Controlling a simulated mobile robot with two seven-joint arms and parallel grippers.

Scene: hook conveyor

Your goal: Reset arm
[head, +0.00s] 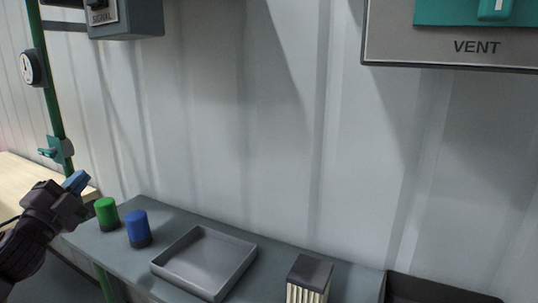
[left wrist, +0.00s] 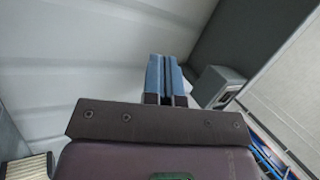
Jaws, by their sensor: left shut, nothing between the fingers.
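My left gripper (head: 76,181) is at the left edge of the head view, its blue fingertips pointing up and to the right. It is raised near the left end of the grey table, beside the green cylinder and apart from it. In the left wrist view its blue fingers (left wrist: 166,76) are together with nothing between them. My right gripper does not show in either view.
A grey table (head: 187,229) carries a green cylinder (head: 106,213), a blue cylinder (head: 138,228), a shallow grey tray (head: 246,257) and a dark-topped box (head: 309,272). A VENT panel (head: 420,48) and a SIGNAL box (head: 128,18) hang above. A green pipe (head: 49,95) stands left.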

